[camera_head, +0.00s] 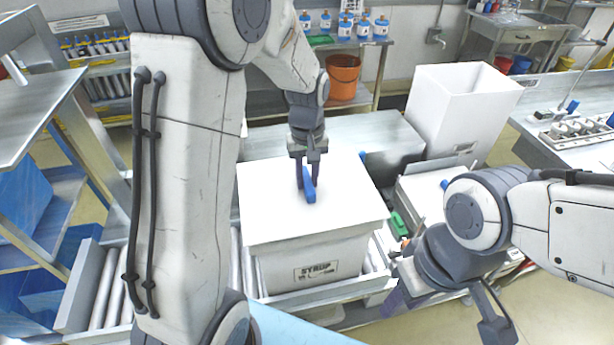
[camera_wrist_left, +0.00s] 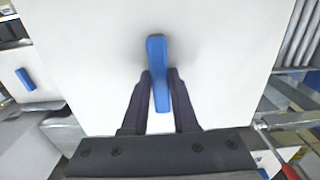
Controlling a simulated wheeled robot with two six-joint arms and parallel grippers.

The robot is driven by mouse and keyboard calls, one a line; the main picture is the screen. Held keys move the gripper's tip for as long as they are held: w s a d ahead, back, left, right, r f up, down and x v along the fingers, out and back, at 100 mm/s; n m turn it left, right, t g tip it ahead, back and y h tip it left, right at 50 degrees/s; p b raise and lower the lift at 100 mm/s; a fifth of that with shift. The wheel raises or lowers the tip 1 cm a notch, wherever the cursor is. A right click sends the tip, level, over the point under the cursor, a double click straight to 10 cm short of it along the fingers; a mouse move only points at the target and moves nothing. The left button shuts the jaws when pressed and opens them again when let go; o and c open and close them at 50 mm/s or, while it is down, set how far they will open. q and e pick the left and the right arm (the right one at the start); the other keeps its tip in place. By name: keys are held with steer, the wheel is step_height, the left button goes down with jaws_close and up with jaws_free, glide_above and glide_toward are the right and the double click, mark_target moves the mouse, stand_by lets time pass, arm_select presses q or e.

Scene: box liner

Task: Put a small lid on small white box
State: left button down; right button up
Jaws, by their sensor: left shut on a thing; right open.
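A flat white lid (camera_head: 345,208) with a blue handle (camera_head: 309,186) lies over the top of the small white box (camera_head: 312,269), its edges roughly lined up with the walls and slightly overhanging. I cannot tell whether it is fully seated. The box's front carries a dark printed label. My left gripper (camera_head: 307,172) points down and is shut on the blue handle; the left wrist view shows the handle (camera_wrist_left: 157,60) between both fingers, above the white lid (camera_wrist_left: 215,50). My right gripper (camera_head: 445,312) is open and empty, low to the right of the box.
The box stands on a roller conveyor (camera_head: 312,298). A tall open white box (camera_head: 460,105) stands behind to the right. Another white lid with a blue handle (camera_wrist_left: 25,79) shows in the left wrist view. An orange bucket (camera_head: 343,76) and shelves with bottles are farther back.

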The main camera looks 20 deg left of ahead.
stand_by(0.3)
arm_select(q)
steer(key=shift+c, duration=0.6)
jaws_free()
step_height(320, 180, up, 9)
steer(key=p, duration=0.8)
steer(key=shift+d, duration=0.1)
stand_by(0.6)
